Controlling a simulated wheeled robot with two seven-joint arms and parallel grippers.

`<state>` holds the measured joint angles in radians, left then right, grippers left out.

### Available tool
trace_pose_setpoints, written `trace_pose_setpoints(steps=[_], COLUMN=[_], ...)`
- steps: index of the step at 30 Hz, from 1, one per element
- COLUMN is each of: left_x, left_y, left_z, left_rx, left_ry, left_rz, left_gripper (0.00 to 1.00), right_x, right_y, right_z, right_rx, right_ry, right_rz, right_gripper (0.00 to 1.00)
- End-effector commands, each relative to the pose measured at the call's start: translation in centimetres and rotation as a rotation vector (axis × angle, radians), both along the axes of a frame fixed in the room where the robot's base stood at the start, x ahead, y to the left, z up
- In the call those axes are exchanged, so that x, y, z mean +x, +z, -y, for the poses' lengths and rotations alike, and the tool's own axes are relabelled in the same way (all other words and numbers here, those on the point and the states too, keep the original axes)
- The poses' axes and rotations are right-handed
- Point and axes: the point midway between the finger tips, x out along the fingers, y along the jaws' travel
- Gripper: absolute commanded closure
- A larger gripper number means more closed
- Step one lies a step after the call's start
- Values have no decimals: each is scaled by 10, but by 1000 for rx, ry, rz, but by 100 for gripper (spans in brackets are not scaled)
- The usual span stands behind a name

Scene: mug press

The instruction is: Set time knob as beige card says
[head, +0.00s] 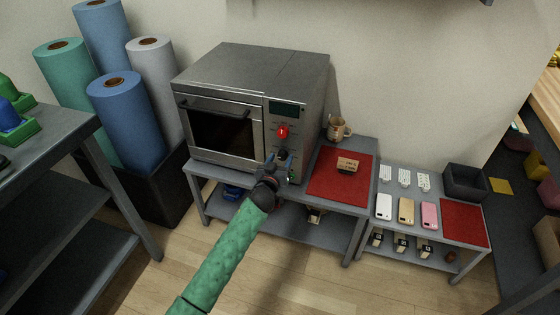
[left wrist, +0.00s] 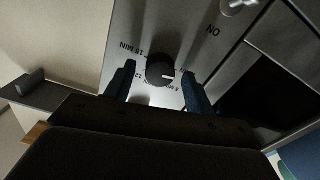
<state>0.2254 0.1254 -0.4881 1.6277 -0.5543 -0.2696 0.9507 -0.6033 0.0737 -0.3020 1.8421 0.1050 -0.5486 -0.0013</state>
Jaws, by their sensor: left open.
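The press (head: 228,88) is a grey oven-like box with a dark window and a control panel on its right side. My left gripper (head: 277,161) is in front of the lower panel. In the left wrist view its two blue fingers (left wrist: 158,76) are open, one on each side of a round dark knob (left wrist: 158,67), with gaps visible. The knob has a pale mark toward the right of that view. Minute labels surround it, one reading 15 MIN; others are partly hidden. The beige card (head: 347,166) lies on a red mat (head: 325,187); its writing is too small to read.
A red knob (head: 283,132) sits higher on the panel, under a dark display (head: 285,108). A beige mug (head: 339,128) stands behind the mat. A low table to the right holds phones (head: 406,210), a dark bin (head: 466,182) and another red mat (head: 463,222).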

Motion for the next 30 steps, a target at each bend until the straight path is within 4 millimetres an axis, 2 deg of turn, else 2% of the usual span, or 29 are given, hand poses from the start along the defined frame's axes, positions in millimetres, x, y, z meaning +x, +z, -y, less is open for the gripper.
trace_pose_setpoints(steps=[6, 8, 13, 14, 23, 30], left_x=[0, 0, 0, 0, 0, 0], left_y=[0, 0, 0, 0, 0, 0], left_z=[0, 0, 0, 0, 0, 0], left_rx=[0, 0, 0, 0, 34, 160], left_ry=[0, 0, 0, 0, 1, 2], left_rz=[0, 0, -1, -1, 10, 49], left_gripper=[46, 56, 89, 91, 91, 91], right_x=[0, -1, -1, -1, -1, -1], right_y=[0, 0, 0, 0, 1, 8], right_z=[-1, -1, 0, 0, 0, 1], right_rx=[1, 1, 0, 0, -1, -2], right_ry=[0, 0, -1, -1, 0, 1], right_rz=[0, 0, -1, -1, -2, -2], right_gripper=[64, 64, 64, 64, 64, 64])
